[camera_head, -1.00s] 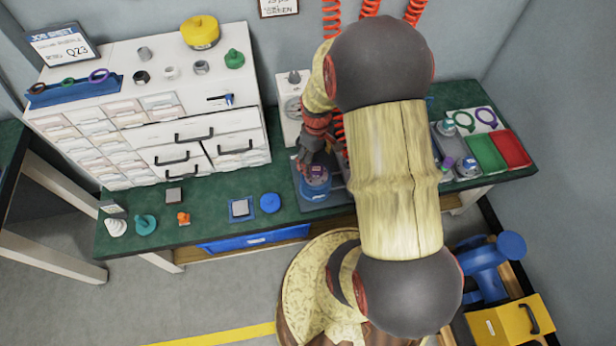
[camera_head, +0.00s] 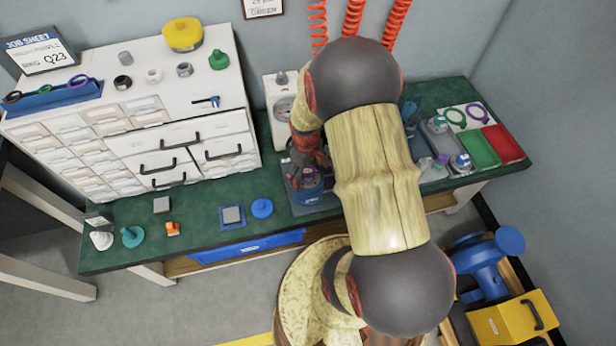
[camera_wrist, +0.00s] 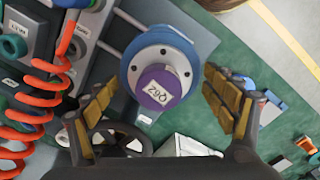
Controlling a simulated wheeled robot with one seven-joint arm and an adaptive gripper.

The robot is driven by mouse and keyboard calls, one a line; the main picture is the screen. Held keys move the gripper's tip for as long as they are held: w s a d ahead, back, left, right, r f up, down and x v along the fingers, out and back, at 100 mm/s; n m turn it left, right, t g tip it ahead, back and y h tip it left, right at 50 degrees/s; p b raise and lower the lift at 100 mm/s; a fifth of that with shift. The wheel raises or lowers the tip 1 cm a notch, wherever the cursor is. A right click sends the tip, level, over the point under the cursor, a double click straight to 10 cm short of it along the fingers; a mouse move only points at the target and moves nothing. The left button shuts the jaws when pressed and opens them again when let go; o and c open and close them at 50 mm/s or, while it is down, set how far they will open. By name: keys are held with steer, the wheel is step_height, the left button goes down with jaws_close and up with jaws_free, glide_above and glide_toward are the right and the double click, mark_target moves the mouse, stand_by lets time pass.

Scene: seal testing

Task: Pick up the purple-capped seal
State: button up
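In the wrist view, a purple cap (camera_wrist: 160,88) with a label that seems to read Q62 sits on a grey metal disc (camera_wrist: 150,60) with several dark holes. The disc lies in a blue round fixture (camera_wrist: 190,48). My gripper (camera_wrist: 158,80) is open, with one yellow-padded finger on each side of the cap and visible gaps to both. In the head view, my gripper (camera_head: 307,165) is over the blue fixture (camera_head: 309,192), and a bit of purple shows between the dark fingers.
The blue fixture stands on a dark plate on the green bench (camera_head: 190,205). A white gauge box (camera_head: 281,90) and orange coiled hoses (camera_head: 352,18) are close behind. A green tray (camera_head: 480,153) and a red tray (camera_head: 504,145) lie right. A drawer cabinet (camera_head: 196,155) stands left.

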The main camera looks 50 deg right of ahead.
steer(key=shift+c, duration=1.2)
steer(key=c, duration=1.4)
steer(key=shift+c, duration=0.3)
steer(key=shift+r, duration=0.1)
